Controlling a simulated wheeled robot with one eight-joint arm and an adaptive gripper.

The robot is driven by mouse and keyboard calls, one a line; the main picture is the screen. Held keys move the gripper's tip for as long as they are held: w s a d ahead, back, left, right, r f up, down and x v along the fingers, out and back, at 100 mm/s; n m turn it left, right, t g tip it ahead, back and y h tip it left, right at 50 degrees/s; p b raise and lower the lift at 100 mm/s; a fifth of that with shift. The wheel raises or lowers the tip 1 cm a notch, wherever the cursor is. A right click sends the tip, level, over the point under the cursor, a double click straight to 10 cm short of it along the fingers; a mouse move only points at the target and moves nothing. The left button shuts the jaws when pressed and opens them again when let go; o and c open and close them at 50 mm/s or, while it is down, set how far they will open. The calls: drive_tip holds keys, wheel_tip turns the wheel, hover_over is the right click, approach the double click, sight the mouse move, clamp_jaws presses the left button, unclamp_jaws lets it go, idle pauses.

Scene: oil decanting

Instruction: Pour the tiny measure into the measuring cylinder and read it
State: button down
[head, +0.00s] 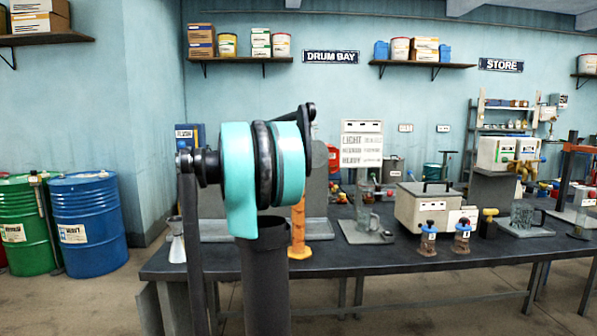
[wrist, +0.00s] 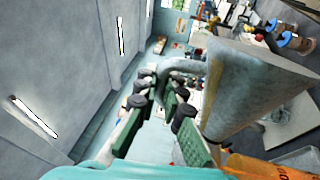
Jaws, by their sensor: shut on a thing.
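The orange measuring cylinder (head: 299,222) stands upright on the dark bench in the head view, partly hidden behind my arm. An orange surface that looks like the cylinder (wrist: 258,168) shows at the bottom right of the wrist view. The grey metal measure (wrist: 255,85) fills the right of the wrist view and looks tilted. My gripper (wrist: 160,92) is shut on its handle (wrist: 185,66), with green-padded fingers on both sides. The inside of the measure is hidden, so I cannot tell what it holds. In the head view my arm hides the gripper.
A small metal vessel (head: 177,242) stands at the bench's left end. Right of the cylinder are a glass mug (head: 367,216), a beige box (head: 425,208), two blue-capped jars (head: 428,240) and a glass jug (head: 522,214). The front bench strip (head: 370,258) is clear.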

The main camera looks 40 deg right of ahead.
sight(313, 140)
drive_tip(key=s+f+m, duration=0.1)
drive_tip(key=s+f+m+g, duration=0.1)
drive_tip(key=s+f+m, duration=0.1)
drive_tip(key=m, duration=0.1)
drive_tip(key=shift+a+f+y, duration=0.25)
drive_tip(key=shift+a+y, duration=0.15)
drive_tip(key=shift+s+a+f+m+g, duration=0.1)
drive_tip(key=shift+s+f+m+g, duration=0.1)
drive_tip(key=shift+f+m, duration=0.25)
drive_tip(key=shift+s+f+m+g, duration=0.2)
drive_tip(key=shift+f+m, duration=0.25)
drive_tip(key=s+a+f+m+g+y+b, duration=0.1)
drive_tip(key=s+f+m+y+b, duration=0.1)
drive_tip(key=f+m, duration=1.2)
drive_tip(key=shift+s+f+y+b, duration=0.3)
drive_tip(key=shift+s+f+y, duration=0.2)
drive_tip(key=shift+s+f, duration=0.7)
drive_tip(key=shift+a, duration=0.1)
